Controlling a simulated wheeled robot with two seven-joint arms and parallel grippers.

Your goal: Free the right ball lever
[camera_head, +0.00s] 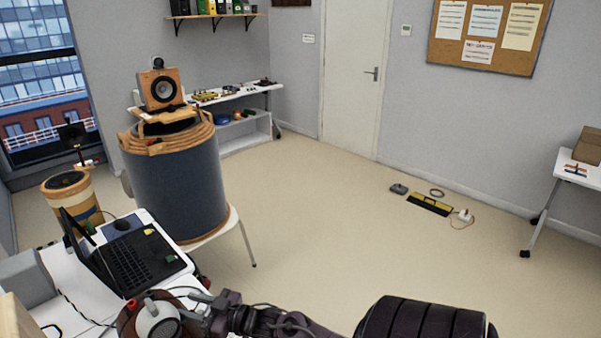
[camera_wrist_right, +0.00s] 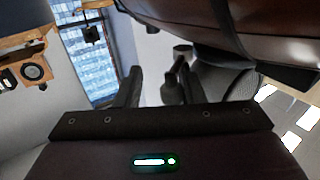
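My right gripper (camera_head: 207,299) is at the lower middle of the head view, above the front right part of the white desk (camera_head: 60,275). Right beside it is a brown rounded object with a pale ring (camera_head: 158,322) and a small red knob (camera_head: 131,305). In the right wrist view my right gripper (camera_wrist_right: 153,84) has its fingers apart with a pale gap between them. A small dark part (camera_wrist_right: 182,52) shows just beyond the right finger. I cannot tell whether it or the red knob is the right ball lever. My left gripper is out of view.
A laptop (camera_head: 132,262) stands on the desk. Behind it, a large blue drum with a wooden rim (camera_head: 180,185) carries a speaker (camera_head: 161,90). A yellow-black strip (camera_head: 430,204) lies on the floor. The floor (camera_head: 330,240) in the middle is clear.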

